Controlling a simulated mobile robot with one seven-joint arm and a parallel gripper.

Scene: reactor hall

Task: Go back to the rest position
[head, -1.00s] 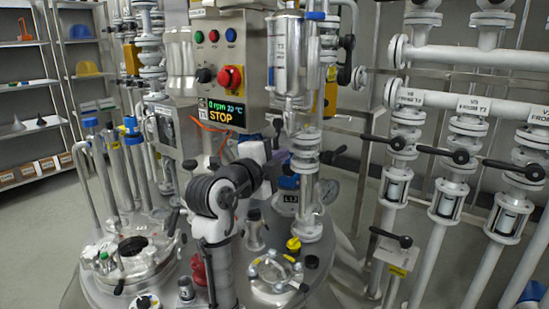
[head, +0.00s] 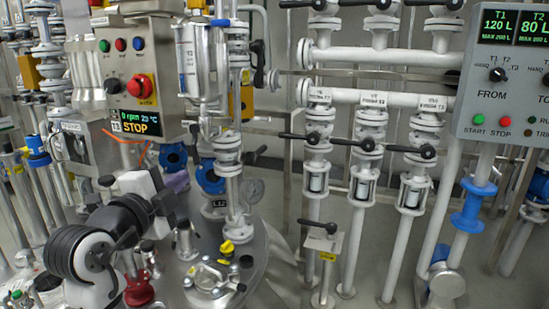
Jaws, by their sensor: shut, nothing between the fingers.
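My arm folds in at the lower left of the head view, with black ringed joints and white links. My gripper (head: 165,203) is a small dark shape at its far end, seen from behind and partly covered by my own wrist. It is shut and I see nothing held in it. It is in front of the reactor equipment, above the vessel lid; the exact gap to the lid fittings cannot be told.
A control box (head: 125,70) with a red knob and a STOP display stands behind my arm. The steel vessel lid (head: 255,265) carries a yellow-capped fitting (head: 227,248) and a clamped port (head: 207,280). White valve pipes (head: 362,185) and a transfer panel (head: 512,85) stand right. Grey floor shows between the pipes.

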